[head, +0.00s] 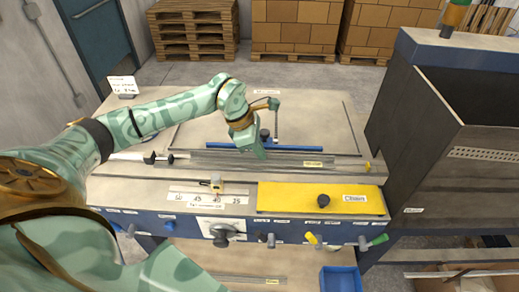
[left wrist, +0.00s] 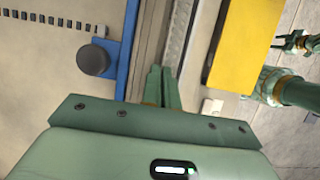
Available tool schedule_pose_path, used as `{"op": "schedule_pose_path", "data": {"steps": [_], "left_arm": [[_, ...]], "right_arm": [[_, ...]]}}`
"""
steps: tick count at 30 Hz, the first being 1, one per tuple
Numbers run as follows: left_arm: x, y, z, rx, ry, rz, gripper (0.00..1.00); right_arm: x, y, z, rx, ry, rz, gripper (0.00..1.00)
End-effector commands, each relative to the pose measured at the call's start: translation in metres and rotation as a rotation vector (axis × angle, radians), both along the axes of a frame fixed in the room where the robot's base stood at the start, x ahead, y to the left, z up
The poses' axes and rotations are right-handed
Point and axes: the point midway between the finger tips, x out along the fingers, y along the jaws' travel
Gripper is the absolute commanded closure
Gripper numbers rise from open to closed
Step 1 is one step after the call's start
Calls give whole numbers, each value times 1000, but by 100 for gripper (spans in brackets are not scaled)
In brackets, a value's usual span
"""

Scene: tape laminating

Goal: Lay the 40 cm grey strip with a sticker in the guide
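A long grey strip bed runs left to right across the table in the head view, with thin grey strips (head: 230,161) lying along it. A yellow sticker (head: 313,164) shows near its right end. My left gripper (head: 260,154) is above this bed, pointing down. In the left wrist view its fingers (left wrist: 161,78) are close together, beside a grey textured strip (left wrist: 176,40). No strip clearly shows between them; the tips' contact with the bed cannot be told.
A blue bar (head: 225,147) with a dark knob (head: 265,135) lies behind the strips. A yellow plate (head: 290,198) with a black knob is in front. More strips (head: 245,278) lie on the lower shelf. A tall grey cabinet (head: 430,130) stands at right.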

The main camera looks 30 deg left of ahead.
Motion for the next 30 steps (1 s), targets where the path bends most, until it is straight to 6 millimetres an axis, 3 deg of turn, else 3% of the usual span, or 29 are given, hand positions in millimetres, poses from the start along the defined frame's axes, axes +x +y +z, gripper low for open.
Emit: {"op": "schedule_pose_path", "data": {"steps": [30], "left_arm": [[0, 0, -11, 1, 0, 0, 100]], "right_arm": [[-2, 0, -7, 0, 3, 0, 58]]}}
